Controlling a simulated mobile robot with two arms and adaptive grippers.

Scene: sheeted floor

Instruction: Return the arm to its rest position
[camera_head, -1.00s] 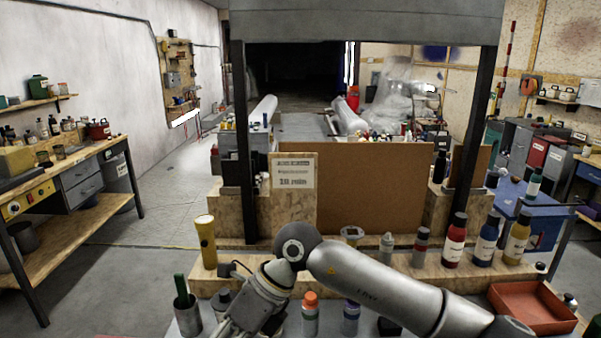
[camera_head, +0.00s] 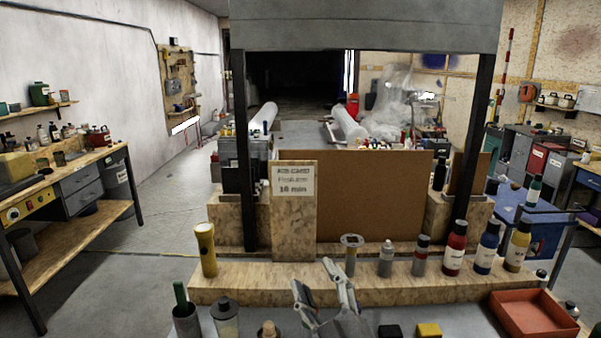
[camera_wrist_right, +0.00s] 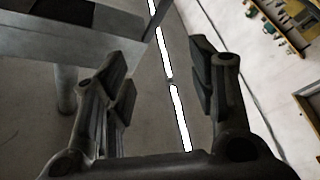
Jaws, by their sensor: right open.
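My right gripper (camera_head: 325,288) shows at the bottom middle of the head view, fingers pointing up and spread apart. It stands in front of the wooden ledge and above the grey bench top. In the right wrist view the same gripper (camera_wrist_right: 160,85) has its two fingers wide apart with nothing between them. The rest of my right arm is out of the head view or below its edge. My left gripper does not show.
A yellow torch (camera_head: 206,250), a metal cup (camera_head: 186,318) and a grey bottle (camera_head: 225,318) stand left of the gripper. Several bottles, including a red one (camera_head: 455,249), line the ledge (camera_head: 290,278). A red tray (camera_head: 535,312) lies at right. A yellow block (camera_head: 428,330) lies near the front.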

